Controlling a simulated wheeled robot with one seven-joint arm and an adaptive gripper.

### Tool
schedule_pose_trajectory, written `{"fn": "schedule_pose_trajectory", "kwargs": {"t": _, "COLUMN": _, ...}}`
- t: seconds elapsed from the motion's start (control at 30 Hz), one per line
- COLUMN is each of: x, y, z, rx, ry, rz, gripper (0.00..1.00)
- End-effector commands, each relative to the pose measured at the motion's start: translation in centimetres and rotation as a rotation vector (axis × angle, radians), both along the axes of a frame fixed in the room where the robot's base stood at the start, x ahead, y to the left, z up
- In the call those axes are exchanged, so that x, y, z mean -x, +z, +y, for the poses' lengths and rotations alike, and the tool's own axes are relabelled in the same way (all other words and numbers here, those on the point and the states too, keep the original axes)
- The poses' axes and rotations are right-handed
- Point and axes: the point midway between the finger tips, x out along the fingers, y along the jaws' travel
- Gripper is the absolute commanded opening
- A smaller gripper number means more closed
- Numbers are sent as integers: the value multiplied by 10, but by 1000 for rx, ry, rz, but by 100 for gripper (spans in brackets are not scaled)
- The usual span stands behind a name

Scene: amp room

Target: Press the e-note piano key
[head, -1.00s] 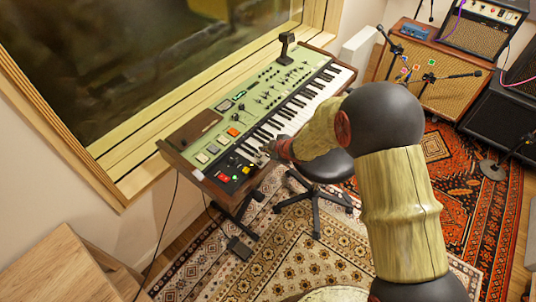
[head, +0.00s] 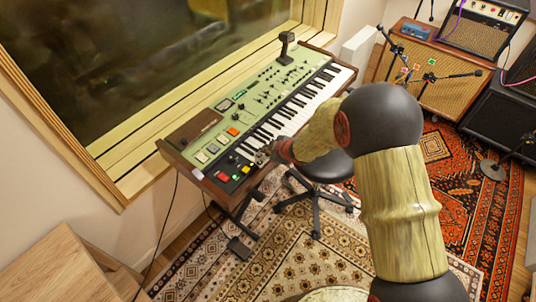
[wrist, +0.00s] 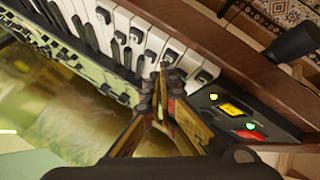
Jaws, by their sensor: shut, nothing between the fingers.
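The keyboard (head: 297,116) stands by the window, with white and black keys running along its near side. In the wrist view its white keys (wrist: 122,26) carry small dark marks, too small to read, so I cannot tell which is the e-note. My gripper (head: 261,154) is at the lower-left end of the keys. In the wrist view my gripper (wrist: 161,72) is shut and empty, its fingertips over the front part of the white keys near that end. I cannot tell whether the tips touch a key. The fingers hide part of the keys behind them.
A panel with lit buttons (wrist: 232,110) lies beside the last keys, close to the fingers. A wooden edge (wrist: 185,25) runs along the key fronts. A black stool (head: 325,168) stands under my forearm. Amplifiers (head: 440,78) and microphone stands are at the back right.

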Motion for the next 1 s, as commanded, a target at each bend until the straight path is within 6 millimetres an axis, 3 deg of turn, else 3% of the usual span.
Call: {"fn": "schedule_pose_trajectory", "kwargs": {"t": 1.0, "x": 0, "y": -7, "z": 0, "rx": -1, "ry": -1, "rz": 0, "gripper": 0}}
